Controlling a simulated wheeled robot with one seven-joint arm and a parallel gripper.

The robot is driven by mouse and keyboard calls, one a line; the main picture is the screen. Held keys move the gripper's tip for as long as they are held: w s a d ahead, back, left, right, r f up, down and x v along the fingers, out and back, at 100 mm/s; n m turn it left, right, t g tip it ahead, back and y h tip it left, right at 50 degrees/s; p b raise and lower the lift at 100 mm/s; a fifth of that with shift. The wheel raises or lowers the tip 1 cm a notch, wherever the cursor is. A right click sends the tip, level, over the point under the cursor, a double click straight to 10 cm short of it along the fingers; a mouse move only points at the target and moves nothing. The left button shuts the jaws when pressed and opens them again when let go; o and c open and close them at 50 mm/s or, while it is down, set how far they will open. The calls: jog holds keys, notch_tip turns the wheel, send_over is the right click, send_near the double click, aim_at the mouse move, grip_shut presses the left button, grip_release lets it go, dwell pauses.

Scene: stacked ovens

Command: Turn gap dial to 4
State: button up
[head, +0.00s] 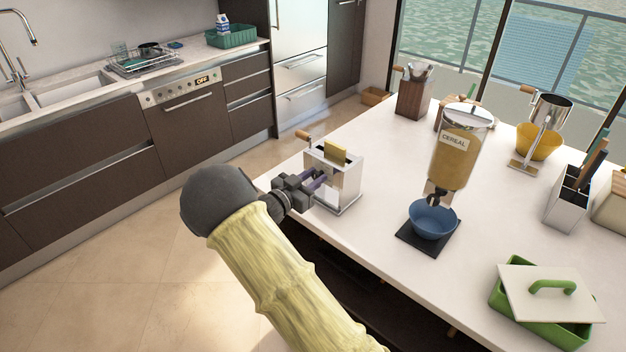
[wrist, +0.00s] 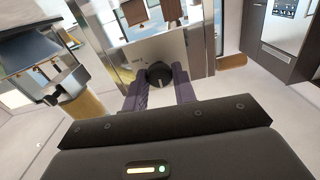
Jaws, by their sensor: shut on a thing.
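A silver boxy machine (head: 347,190) with a wooden-handled crank (head: 303,134) and a yellow slab (head: 335,150) in its top stands near the counter's left edge. In the wrist view its shiny front plate (wrist: 197,52) carries a round black gap dial (wrist: 158,77) with a pale pointer mark. My gripper (head: 318,180) is at the machine's left face. In the wrist view its purple fingers (wrist: 160,88) are on both sides of the dial, shut on it. Small marks show beside the dial, but the numbers are too small to read. The dial is hidden in the head view.
The white counter (head: 385,130) also holds a cereal dispenser (head: 459,145) over a blue bowl (head: 433,221), right of the machine. A green box with a lid (head: 548,290) is at the front right. A utensil holder (head: 415,97) stands behind. Floor is free at left.

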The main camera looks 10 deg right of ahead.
jog(key=m+b, duration=0.2)
jog(key=b, duration=0.1)
jog(key=m+b, duration=0.2)
jog(key=shift+f, duration=0.25)
jog(key=shift+m+b, duration=1.1)
jog(key=shift+b, duration=0.05)
jog(key=shift+r+m+b, duration=0.15)
jog(key=shift+m+b, duration=0.35)
jog(key=shift+b, duration=0.05)
jog(key=shift+r, duration=0.1)
jog(key=o, duration=1)
jog(key=shift+c, duration=0.2)
jog(key=shift+s, duration=0.1)
jog(key=v, duration=1.7)
jog(key=shift+a+b, duration=0.15)
jog(key=shift+b, duration=0.3)
